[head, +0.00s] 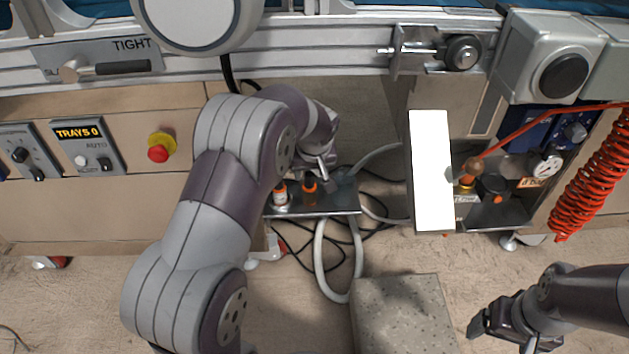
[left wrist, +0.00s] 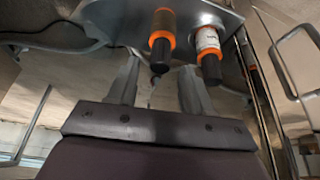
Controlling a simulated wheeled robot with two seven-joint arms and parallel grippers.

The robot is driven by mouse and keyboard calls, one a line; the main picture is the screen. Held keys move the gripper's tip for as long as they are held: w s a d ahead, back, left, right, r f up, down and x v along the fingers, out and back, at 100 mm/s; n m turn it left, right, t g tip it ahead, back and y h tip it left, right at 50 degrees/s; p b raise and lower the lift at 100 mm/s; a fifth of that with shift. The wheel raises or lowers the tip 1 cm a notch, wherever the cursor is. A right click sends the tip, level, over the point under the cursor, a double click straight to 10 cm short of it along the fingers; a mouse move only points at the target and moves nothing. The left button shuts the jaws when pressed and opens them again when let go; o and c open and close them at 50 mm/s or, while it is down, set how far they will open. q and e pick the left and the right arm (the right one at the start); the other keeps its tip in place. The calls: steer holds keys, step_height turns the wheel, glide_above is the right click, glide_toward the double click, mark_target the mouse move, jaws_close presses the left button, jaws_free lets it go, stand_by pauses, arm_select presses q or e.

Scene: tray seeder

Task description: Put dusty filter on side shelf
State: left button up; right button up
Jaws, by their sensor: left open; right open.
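Two small cylinders with orange collars are at the small metal shelf (head: 335,207) under the bench. One is amber-brown (head: 310,190); the other has a white label (head: 280,192). In the left wrist view the amber one (left wrist: 163,22) and the white-labelled one (left wrist: 207,40) show with dark ends. I cannot tell for sure which is the dusty filter. My left gripper (head: 322,172) is open beside the shelf; in the left wrist view its fingers (left wrist: 157,85) spread below the amber cylinder, its dark end between them in the picture. My right gripper (head: 482,325) is open and empty, low at the right.
An open bay (head: 490,215) with a gauge (head: 547,164) and an amber-bottomed bowl (head: 466,184) is at the right, beside a white panel (head: 431,170). Hoses and black cables hang around the shelf. A red coiled hose (head: 590,180) hangs far right. A grey block (head: 400,310) stands on the floor.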

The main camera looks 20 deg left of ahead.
arm_select(q)
steer(key=s+d+r+b, duration=0.2)
steer(key=s+d+b, duration=0.1)
steer(key=s+d, duration=0.55)
steer(key=s+f+m+g+h, duration=0.1)
steer(key=s+m, duration=0.2)
steer(key=s, duration=0.5)
steer(key=s+f+m+g+h, duration=0.1)
steer(key=s+f+m, duration=0.1)
steer(key=s, duration=0.5)
steer(key=shift+s+a+f+m, duration=0.3)
steer(key=shift+s+a+m, duration=0.1)
steer(key=shift+m, duration=0.5)
arm_select(e)
step_height(320, 180, down, 2)
steer(key=shift+f, duration=0.1)
